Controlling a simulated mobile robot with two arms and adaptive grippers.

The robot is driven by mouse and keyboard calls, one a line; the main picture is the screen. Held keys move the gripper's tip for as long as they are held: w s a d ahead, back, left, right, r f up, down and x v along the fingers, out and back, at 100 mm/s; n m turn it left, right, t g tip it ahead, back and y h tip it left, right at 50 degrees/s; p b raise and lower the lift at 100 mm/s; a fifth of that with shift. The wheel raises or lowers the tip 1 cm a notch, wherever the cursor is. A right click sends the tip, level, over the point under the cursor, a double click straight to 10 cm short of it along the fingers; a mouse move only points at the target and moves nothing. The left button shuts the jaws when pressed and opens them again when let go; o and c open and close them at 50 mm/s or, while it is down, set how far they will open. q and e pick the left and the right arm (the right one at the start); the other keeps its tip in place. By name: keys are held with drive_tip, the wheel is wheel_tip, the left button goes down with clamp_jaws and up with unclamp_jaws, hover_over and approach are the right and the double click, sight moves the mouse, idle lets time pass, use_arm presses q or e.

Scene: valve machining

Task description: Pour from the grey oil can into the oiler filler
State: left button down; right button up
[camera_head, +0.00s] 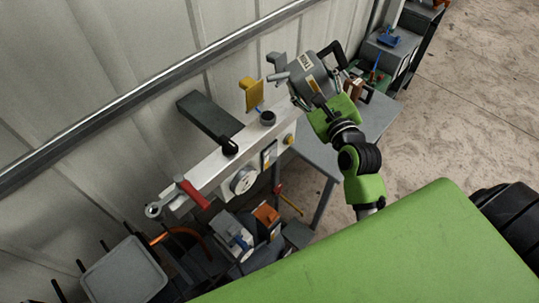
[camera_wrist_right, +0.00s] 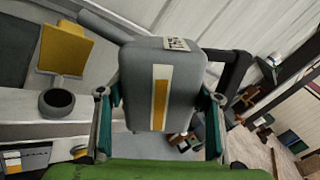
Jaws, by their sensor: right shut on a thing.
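The grey oil can (camera_head: 312,76) is held up at the upper middle of the head view, tilted, with its short spout toward the left. In the right wrist view the can (camera_wrist_right: 143,85) shows a yellow stripe, and its dark handle is on the right. My right gripper (camera_head: 330,107) is shut on the can; its two fingers (camera_wrist_right: 160,120) grip its sides. The oiler filler looks to be the dark round cup (camera_head: 267,118) on the white beam, left of and below the spout. It also shows in the wrist view (camera_wrist_right: 57,102), apart from the can. My left gripper is not in view.
A yellow flap (camera_head: 252,95) stands beside the cup. The white beam (camera_head: 215,168) carries a red-handled lever (camera_head: 192,192), a black knob (camera_head: 230,146) and a dial (camera_head: 243,180). A grey table (camera_head: 365,118) stands behind the can. The corrugated wall and rail are at left.

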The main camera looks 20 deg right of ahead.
sight(316, 75)
drive_tip(key=shift+d+r+n, duration=0.1)
drive_tip(key=shift+r+n, duration=0.1)
drive_tip(key=shift+n, duration=0.5)
idle(1.1)
drive_tip(key=shift+p, duration=0.55)
idle(1.1)
drive_tip(key=shift+n, duration=0.5)
drive_tip(key=shift+p, duration=0.75)
idle(2.2)
wheel_tip(316, 75, up, 2)
drive_tip(key=p, duration=0.1)
drive_tip(key=m+p, duration=0.1)
drive_tip(key=p, duration=0.1)
drive_tip(key=shift+r+m, duration=0.25)
drive_tip(key=shift+m, duration=0.05)
drive_tip(key=shift+r+m, duration=0.1)
drive_tip(key=shift+m, duration=0.3)
drive_tip(key=shift+r, duration=0.15)
